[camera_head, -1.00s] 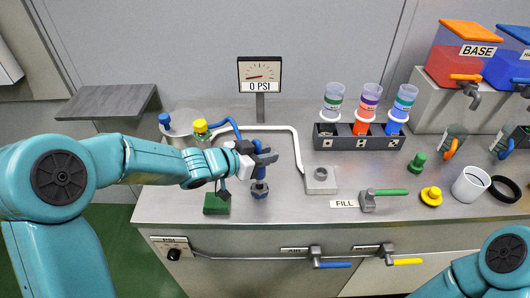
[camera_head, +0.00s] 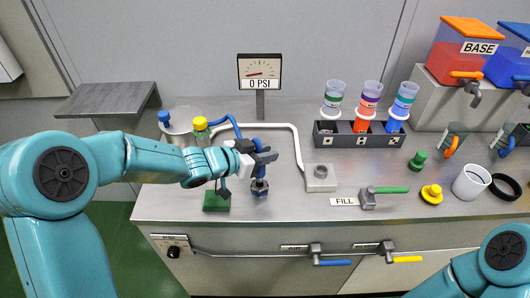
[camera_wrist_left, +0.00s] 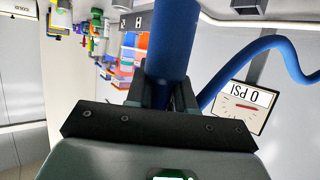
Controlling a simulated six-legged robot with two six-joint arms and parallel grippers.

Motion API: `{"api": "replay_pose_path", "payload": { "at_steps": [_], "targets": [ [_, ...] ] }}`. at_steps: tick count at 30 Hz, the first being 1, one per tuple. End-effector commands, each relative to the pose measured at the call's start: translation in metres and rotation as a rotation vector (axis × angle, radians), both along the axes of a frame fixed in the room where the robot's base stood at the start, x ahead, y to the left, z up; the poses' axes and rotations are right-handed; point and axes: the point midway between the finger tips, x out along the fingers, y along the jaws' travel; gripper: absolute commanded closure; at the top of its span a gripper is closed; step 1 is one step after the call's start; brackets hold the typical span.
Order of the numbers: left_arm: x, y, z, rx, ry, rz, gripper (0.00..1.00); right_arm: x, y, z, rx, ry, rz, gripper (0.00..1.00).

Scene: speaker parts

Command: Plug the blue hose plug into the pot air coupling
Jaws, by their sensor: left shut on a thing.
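My left gripper (camera_head: 262,158) is shut on the blue hose plug (camera_head: 259,172), which it holds upright. The plug's thick blue body also shows between the fingers in the left wrist view (camera_wrist_left: 173,45). The blue hose (camera_head: 232,123) curves behind the gripper, and it shows at the right of the wrist view (camera_wrist_left: 240,72). A dark fitting with a pale collar (camera_head: 260,188), perhaps the pot air coupling, stands on the bench directly below the plug. I cannot tell whether the two touch. My right gripper is out of view.
The gauge (camera_head: 260,73) reads 0 PSI. A grey block (camera_head: 320,179) and the green-handled FILL valve (camera_head: 369,199) are to the right. The bench front (camera_head: 290,210) is clear.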

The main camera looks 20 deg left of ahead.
Motion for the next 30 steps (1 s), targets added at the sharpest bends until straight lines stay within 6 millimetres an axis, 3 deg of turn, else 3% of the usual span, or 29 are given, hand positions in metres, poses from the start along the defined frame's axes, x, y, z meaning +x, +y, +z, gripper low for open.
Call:
{"api": "replay_pose_path", "payload": {
  "at_steps": [30],
  "targets": [
    [0.0002, 0.0002, 0.0011, 0.000, 0.000, 0.000, 1.00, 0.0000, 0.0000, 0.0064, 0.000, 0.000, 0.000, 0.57]
  ]
}}
